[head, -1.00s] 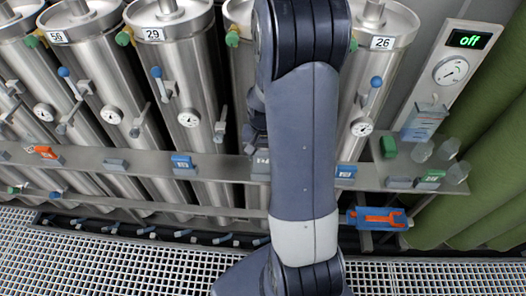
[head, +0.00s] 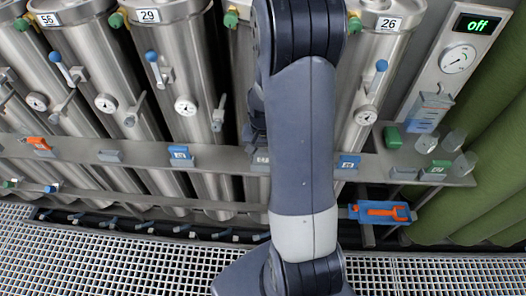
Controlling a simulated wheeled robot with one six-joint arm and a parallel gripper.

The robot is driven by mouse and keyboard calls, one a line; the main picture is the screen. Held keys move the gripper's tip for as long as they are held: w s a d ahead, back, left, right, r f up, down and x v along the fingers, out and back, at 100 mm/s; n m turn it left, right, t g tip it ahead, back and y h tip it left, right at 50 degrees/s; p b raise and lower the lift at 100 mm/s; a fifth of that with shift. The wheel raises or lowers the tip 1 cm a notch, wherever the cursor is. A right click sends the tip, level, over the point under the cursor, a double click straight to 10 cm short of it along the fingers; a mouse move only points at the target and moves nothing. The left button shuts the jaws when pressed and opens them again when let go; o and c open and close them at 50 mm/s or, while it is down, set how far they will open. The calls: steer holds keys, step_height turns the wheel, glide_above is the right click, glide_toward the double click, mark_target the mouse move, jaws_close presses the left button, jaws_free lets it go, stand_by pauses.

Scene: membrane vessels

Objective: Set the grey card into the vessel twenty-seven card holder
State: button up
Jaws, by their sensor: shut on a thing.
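My own arm fills the middle of the head view and hides my gripper, so neither its jaws nor anything in them shows. Part of my wrist peeks out left of the arm. The vessel between those marked 29 and 26 (head: 241,75) is mostly behind the arm, and its number is hidden. A small grey piece on the rail (head: 261,159) sits below that vessel, partly covered by the arm. I cannot tell whether it is a holder alone or holds a card. I cannot make out the grey card for certain.
Blue cards stand on the rail below vessel 29 (head: 181,156) and vessel 26 (head: 348,162). An orange card (head: 38,144) is at left, near an empty-looking grey holder (head: 110,156). Clear cups (head: 453,140) stand at right. A blue tray with an orange tool (head: 382,212) hangs below the rail.

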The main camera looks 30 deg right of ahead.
steer(key=shift+f, duration=0.2)
stand_by(0.4)
steer(key=o, duration=1)
step_height(320, 180, up, 11)
steer(key=shift+f+b, duration=0.1)
steer(key=shift+b, duration=0.35)
steer(key=shift+f, duration=0.1)
